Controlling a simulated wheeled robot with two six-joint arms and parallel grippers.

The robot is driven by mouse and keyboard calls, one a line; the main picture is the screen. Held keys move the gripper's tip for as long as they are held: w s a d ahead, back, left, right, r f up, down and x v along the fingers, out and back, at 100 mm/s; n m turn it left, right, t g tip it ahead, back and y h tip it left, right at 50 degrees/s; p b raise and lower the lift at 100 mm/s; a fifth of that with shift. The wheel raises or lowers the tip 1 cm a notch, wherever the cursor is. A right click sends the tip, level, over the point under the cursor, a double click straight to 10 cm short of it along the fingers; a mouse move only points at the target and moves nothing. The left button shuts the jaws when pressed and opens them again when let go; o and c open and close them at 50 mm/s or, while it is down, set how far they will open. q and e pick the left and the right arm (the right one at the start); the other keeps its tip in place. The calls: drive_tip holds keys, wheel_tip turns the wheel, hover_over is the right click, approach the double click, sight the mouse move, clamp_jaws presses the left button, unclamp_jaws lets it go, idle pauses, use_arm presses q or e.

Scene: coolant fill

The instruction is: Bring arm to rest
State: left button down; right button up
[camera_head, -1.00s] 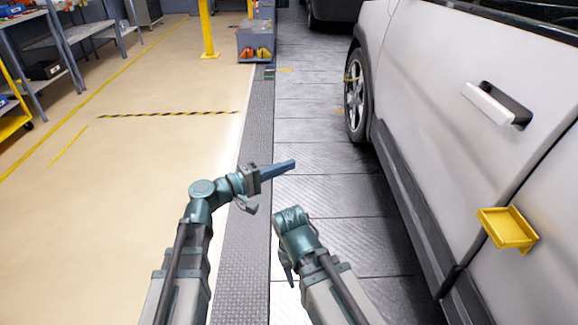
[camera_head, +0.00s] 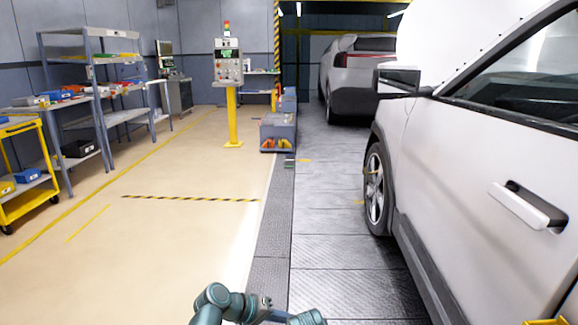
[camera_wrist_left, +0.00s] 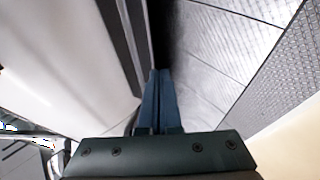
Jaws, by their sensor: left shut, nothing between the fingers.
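My left arm shows at the bottom edge of the head view, its teal wrist joint (camera_head: 212,300) low in the picture and the fingers cut off below. In the left wrist view my left gripper (camera_wrist_left: 160,75) is shut, its two blue fingers side by side with nothing between them. The fingers hang over the floor beside the car's lower side. My right gripper is out of view.
A white car (camera_head: 440,165) stands close on the right, with its door handle (camera_head: 527,206) facing me. A second car (camera_head: 358,80) stands farther ahead. A yellow post with a control panel (camera_head: 229,75), shelves (camera_head: 97,75) and a yellow cart (camera_head: 25,180) stand left. The floor between is clear.

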use_arm(q)
drive_tip(key=s+a+f+m+g+y, duration=0.1)
drive_tip(key=s+a+f+g+y, duration=0.1)
drive_tip(key=s+a+f+y, duration=0.45)
drive_tip(key=s+a+f+m+g+y, duration=0.15)
drive_tip(key=a+y, duration=0.25)
drive_tip(key=a, duration=0.6)
drive_tip(key=s+d+m+p, duration=0.25)
drive_tip(key=s+d, duration=0.35)
drive_tip(key=d, duration=0.5)
wheel_tip(320, 180, up, 31)
drive_tip(key=p, duration=2.9)
drive_tip(key=shift+w+a+g+y, duration=0.15)
drive_tip(key=shift+a+g+y, duration=0.05)
drive_tip(key=shift+g+y, duration=0.15)
